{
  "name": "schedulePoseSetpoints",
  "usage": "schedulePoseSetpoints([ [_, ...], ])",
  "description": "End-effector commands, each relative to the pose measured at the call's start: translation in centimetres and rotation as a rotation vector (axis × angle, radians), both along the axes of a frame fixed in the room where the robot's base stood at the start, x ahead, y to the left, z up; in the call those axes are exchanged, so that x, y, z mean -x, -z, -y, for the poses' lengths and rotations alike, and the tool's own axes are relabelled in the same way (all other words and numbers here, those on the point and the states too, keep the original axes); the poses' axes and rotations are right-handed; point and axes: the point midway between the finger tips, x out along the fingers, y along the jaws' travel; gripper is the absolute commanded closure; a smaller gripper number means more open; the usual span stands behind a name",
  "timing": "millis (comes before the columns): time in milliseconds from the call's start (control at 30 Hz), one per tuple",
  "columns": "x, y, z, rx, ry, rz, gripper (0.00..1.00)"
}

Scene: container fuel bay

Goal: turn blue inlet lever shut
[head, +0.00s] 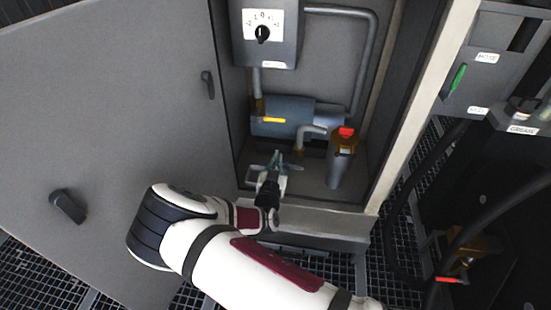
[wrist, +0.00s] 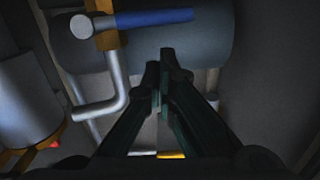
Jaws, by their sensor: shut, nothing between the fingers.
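The blue inlet lever (wrist: 152,18) lies nearly level across the top of the wrist view. Its round silver hub (wrist: 82,26) sits at its left end, by a brass valve body (wrist: 106,38) with a bent grey pipe (wrist: 122,85). My gripper (wrist: 162,65) is shut and empty, its fingertips just below the lever's right half in that picture, with a small visible gap. In the head view, my gripper (head: 278,158) is inside the cabinet, low in front of the grey-blue tank (head: 290,128). There my gripper hides much of the lever area.
A grey canister (head: 339,170) with a red top stands right of my gripper; it also shows in the wrist view (wrist: 28,95). A yellow handle (head: 274,120) is on the tank. The open cabinet door (head: 110,110) fills the left; a pale post (head: 425,110) bounds the right.

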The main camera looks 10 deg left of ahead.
Motion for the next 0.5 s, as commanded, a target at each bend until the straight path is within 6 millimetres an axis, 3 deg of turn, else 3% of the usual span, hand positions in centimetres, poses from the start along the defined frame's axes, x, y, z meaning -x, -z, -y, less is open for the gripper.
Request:
schedulePoseSetpoints([
  [200,0.7,-2.8,0.9,0.000,0.005,0.004,1.00],
  [500,7.3,-2.8,0.4,0.001,0.003,0.005,1.00],
])
